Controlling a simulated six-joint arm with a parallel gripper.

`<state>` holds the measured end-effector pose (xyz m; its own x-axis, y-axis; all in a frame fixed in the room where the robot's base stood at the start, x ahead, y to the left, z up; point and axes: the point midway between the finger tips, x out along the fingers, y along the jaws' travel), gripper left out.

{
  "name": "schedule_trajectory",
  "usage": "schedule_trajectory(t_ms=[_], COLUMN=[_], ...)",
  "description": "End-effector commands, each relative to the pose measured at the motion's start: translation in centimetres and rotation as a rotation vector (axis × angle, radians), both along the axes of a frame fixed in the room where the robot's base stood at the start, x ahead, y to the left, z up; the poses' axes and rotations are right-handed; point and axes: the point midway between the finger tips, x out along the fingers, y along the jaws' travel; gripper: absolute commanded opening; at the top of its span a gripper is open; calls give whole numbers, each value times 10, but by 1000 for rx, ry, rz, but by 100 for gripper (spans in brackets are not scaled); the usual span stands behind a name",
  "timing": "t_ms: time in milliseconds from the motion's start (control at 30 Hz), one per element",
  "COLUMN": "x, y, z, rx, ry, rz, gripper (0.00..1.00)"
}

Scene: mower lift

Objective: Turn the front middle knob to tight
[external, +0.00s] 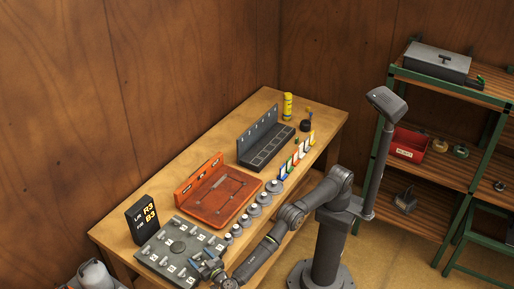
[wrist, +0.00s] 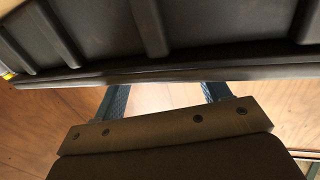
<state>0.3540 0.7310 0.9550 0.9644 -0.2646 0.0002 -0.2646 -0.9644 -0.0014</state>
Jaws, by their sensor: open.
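A grey panel (external: 151,249) lies at the near left end of the wooden bench, with several small knobs and white labels on it. The knobs are too small to read their settings, and I cannot tell which is the front middle one. My gripper (external: 208,268) is at the panel's near right edge and hides part of it. In the wrist view my gripper (wrist: 165,95) has its two bluish fingers apart, with nothing seen between them. A dark ribbed surface (wrist: 200,25) crosses the top of that view and hides the fingertips. No knob shows there.
A black display (external: 143,220) with yellow characters stands at the panel's back left. An orange tray (external: 205,204), several grey round pieces (external: 254,210) and a dark rack (external: 262,140) lie farther along the bench. A green-framed shelf (external: 440,160) stands at right.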

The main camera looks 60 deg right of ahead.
Motion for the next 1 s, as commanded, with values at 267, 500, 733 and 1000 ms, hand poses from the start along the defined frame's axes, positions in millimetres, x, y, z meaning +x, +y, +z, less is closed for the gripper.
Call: schedule_trajectory(t_ms=[267,500,733,1000], x=[-18,-68,-104,-116], y=[5,19,28,31], z=[-1,-1,-1,0], rx=[-2,1,1,0], ry=[1,0,0,0], rz=[2,3,3,3], gripper=[69,69,69,69])
